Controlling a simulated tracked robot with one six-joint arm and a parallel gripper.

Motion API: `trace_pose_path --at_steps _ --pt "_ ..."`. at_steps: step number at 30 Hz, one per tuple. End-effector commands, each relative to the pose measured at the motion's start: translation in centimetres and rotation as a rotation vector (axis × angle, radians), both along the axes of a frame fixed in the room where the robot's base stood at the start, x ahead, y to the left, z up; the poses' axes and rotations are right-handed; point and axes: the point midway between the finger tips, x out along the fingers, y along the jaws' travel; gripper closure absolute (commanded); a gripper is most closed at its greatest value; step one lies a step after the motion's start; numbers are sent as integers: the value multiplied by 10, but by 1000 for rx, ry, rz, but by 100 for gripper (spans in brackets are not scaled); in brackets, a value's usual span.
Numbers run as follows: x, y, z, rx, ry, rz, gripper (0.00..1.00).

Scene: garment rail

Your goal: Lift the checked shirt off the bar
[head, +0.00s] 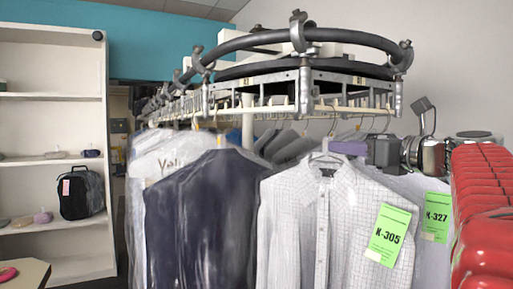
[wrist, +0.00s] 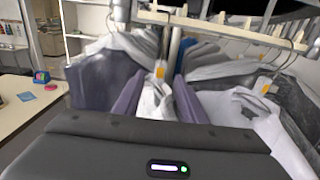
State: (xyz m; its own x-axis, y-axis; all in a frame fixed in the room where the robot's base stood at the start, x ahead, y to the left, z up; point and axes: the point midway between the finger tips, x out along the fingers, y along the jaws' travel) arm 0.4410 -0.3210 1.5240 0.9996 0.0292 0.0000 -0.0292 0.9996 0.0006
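The checked shirt (head: 288,222), white with a fine grid and a green K-305 tag (head: 390,236), hangs from a pale hanger (head: 325,158) at the front of the rail in the head view. My gripper (head: 345,148) reaches in from the right at hanger height, just right of the shirt's collar. In the wrist view my gripper (wrist: 157,88) is open, its two purple fingers apart. A white garment (wrist: 157,104) and an orange piece show between the fingers. I cannot tell whether that garment is the checked shirt, or whether the fingers touch anything.
A dark navy garment (head: 205,222) hangs close on the left. A pale garment tagged K-327 (head: 437,217) hangs close on the right. The metal rail (head: 270,108) and a curved dark tube (head: 345,37) are overhead. White shelves (head: 50,120) stand far left.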

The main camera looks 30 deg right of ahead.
Motion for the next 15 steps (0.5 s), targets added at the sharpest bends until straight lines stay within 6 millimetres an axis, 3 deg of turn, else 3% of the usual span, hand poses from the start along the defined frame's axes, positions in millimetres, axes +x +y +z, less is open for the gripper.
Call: trace_pose_path --at_steps 15 --pt "36 1 0 -1 0 0 62"
